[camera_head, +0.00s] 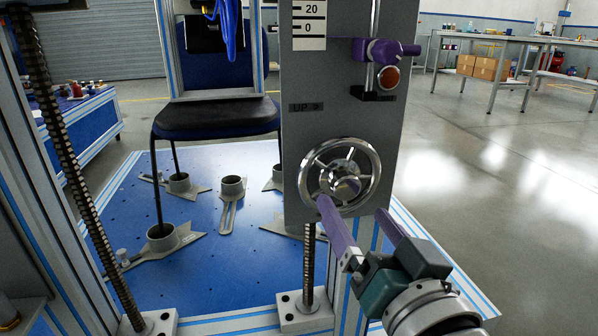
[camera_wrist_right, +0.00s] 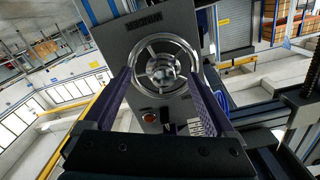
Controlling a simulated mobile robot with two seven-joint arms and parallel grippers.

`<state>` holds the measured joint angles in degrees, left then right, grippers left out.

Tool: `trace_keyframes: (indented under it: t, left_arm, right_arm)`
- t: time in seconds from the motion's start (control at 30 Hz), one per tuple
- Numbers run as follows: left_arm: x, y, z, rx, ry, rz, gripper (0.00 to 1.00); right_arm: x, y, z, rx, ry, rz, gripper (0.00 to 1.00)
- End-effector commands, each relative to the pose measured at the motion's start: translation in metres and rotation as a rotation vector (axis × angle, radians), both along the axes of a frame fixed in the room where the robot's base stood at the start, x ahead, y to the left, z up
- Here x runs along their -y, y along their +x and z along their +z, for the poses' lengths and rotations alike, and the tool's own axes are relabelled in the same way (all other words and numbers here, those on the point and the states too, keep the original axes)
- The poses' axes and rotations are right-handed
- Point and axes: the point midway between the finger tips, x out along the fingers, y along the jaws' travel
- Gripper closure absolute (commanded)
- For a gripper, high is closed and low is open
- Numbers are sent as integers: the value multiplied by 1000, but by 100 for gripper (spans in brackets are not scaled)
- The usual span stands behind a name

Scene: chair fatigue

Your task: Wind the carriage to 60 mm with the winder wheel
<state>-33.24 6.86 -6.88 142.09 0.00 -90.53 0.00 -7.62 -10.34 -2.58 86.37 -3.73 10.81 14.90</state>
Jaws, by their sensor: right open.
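The chrome winder wheel (camera_head: 340,180) is mounted on a grey upright panel (camera_head: 300,215), below a label with "UP" and an arrow. My right gripper (camera_head: 352,208) has purple fingers and is open, just in front of the wheel's lower part. In the right wrist view the wheel (camera_wrist_right: 160,68) shows between the spread fingers (camera_wrist_right: 165,85); I cannot tell whether they touch its rim. A scale (camera_head: 309,28) at the top of the panel shows 20 and 0; its upper part is cut off. No 60 mark or carriage reading is visible. My left gripper is out of view.
A purple clamp lever (camera_head: 385,50) and a red knob (camera_head: 391,77) sit above the wheel. A dark chair (camera_head: 215,117) stands behind on the blue base plate (camera_head: 225,265), among several grey foot cups. Threaded spindles (camera_head: 309,265) rise nearby. The floor to the right is clear.

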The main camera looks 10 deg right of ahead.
Motion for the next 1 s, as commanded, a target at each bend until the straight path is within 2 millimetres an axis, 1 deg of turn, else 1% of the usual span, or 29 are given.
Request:
trace_keyframes:
  t: [0.5,0.63,0.87,1.0]
  left_arm:
    - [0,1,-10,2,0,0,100]
    - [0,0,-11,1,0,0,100]
    - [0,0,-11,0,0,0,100]
    - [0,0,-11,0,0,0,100]
  right_arm:
    - [-3,50,13,1,-3,0,10]
    - [-3,55,15,-1,-3,-1,10]
    - [-3,56,15,-4,-3,0,10]
    - [-2,56,15,-4,-4,0,25]
